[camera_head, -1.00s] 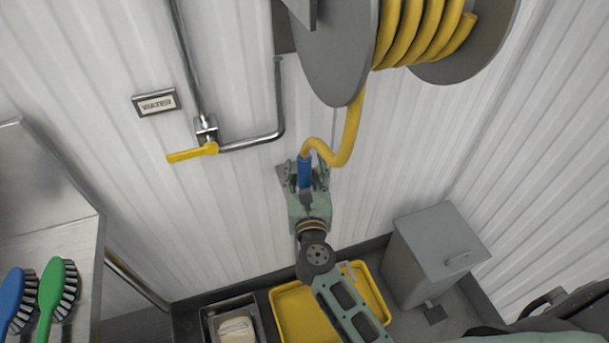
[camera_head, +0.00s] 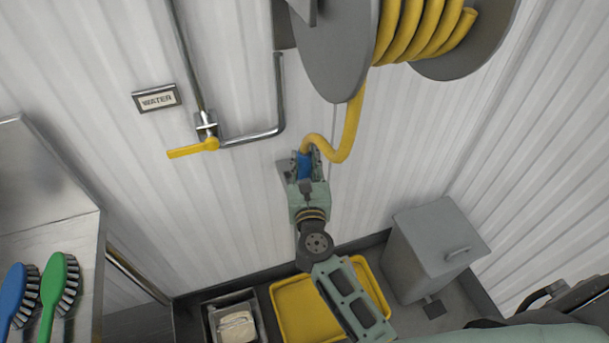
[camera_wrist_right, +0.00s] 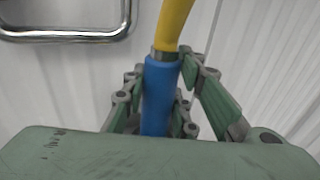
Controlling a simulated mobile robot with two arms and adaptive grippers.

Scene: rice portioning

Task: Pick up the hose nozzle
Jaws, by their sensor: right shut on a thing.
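The hose nozzle (camera_head: 304,166) is blue and hangs at the end of the yellow hose (camera_head: 350,128), in front of the white wall. My right gripper (camera_head: 305,164) is shut on the blue nozzle. In the right wrist view the nozzle (camera_wrist_right: 159,95) stands upright between the green fingers of the gripper (camera_wrist_right: 165,105), with the yellow hose (camera_wrist_right: 173,22) leaving its top through a metal collar. The nozzle's lower end is hidden behind the gripper body. My left gripper is not in view.
The grey hose reel (camera_head: 335,45) hangs above. A metal pipe with a yellow valve handle (camera_head: 192,148) runs on the wall to the left. A yellow tray (camera_head: 290,312), a grey bin (camera_head: 435,255) and a steel counter with brushes (camera_head: 60,290) stand lower down.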

